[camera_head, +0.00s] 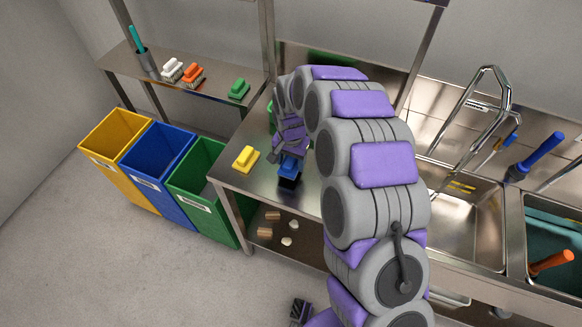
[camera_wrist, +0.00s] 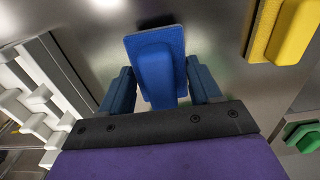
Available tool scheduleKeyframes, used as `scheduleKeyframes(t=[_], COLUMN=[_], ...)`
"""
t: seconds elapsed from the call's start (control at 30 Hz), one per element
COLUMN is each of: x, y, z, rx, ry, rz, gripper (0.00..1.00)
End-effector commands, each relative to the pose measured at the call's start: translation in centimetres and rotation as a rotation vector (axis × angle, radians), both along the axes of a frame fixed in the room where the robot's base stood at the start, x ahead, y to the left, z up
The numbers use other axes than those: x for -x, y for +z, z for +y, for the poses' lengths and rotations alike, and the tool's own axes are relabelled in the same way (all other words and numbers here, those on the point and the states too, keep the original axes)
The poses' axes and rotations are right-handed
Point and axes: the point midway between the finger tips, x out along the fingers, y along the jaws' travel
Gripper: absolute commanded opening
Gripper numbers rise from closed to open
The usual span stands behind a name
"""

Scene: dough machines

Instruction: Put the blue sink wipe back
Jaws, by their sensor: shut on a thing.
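The blue sink wipe (camera_head: 290,167) is at the front edge of the steel counter, right of a yellow wipe, in the head view. In the wrist view the blue wipe (camera_wrist: 157,62) shows a flat plate with a raised grip. My gripper (camera_wrist: 159,78) is shut on the grip, one finger on each side. In the head view my gripper (camera_head: 288,158) reaches down from behind my arm, its fingers partly hidden. I cannot tell whether the wipe touches the counter.
The yellow wipe (camera_head: 245,158) lies on the counter (camera_head: 237,182). A wall shelf (camera_head: 118,72) holds white (camera_head: 172,70), orange (camera_head: 193,74) and green (camera_head: 239,89) brushes and a cup (camera_head: 146,60). Yellow, blue and green bins (camera_head: 196,180) stand left; a sink (camera_head: 465,215) is right.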

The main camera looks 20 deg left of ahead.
Motion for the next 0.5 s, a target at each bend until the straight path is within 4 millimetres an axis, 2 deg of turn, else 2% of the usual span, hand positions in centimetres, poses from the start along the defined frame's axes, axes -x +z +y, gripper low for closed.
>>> scheduleKeyframes(t=[0.23, 0.47, 0.5], x=[0.1, 0.0, 0.0], y=[-3.1, -3.3, -3.3], z=[-0.4, -0.3, -0.3], rx=[-0.004, -0.004, -0.003], ry=[-0.001, -0.001, 0.0], rz=[0.003, 0.001, 0.001], gripper=[0.39, 0.39, 0.67])
